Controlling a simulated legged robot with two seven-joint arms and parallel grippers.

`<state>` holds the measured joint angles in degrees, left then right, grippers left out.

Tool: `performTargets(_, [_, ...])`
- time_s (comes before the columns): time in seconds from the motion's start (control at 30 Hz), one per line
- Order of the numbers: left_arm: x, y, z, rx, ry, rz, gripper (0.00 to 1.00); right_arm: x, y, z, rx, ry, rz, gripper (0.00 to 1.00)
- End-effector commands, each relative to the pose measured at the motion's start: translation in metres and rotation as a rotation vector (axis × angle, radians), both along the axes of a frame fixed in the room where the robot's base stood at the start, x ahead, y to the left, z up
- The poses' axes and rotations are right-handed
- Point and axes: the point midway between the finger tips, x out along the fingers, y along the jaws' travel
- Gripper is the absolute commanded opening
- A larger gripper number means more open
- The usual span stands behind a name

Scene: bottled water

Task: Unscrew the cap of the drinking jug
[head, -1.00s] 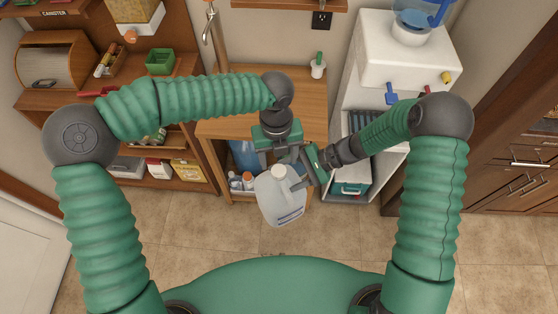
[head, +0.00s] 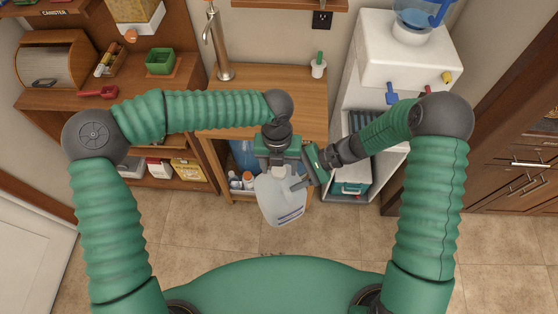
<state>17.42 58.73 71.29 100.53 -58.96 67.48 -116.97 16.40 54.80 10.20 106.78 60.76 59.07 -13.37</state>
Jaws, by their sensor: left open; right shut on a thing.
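A translucent whitish jug (head: 281,208) is held in the air in front of the wooden counter, its neck up toward my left gripper. My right gripper (head: 303,183) is shut on the jug's handle at its right side. My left gripper (head: 278,168) is open and points down at the top of the jug, with its fingers around the neck area. The cap is mostly hidden by that gripper, so I cannot tell whether the fingers touch it.
A white water dispenser (head: 403,55) stands at right. Bottles (head: 241,181) sit on a shelf below. The floor in front is clear.

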Motion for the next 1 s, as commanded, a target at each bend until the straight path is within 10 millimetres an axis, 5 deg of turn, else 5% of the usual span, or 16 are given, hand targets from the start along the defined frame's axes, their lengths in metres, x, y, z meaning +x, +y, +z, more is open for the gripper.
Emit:
performTargets(0.07, [0.0001,0.0000,0.0009,0.000,0.000,0.000,0.61,0.0008,0.0019,0.0041,0.009,-0.002,0.002,0.00])
performTargets(0.53, [0.0001,-0.0003,0.0012,-0.001,0.000,0.001,0.00,0.0009,0.0021,0.0041,0.009,-0.002,0.002,0.00])
performTargets(1.0, [0.0002,-0.0010,0.0016,0.003,0.009,0.294,0.00,0.0010,0.0025,0.0042,0.010,-0.002,0.003,0.00])
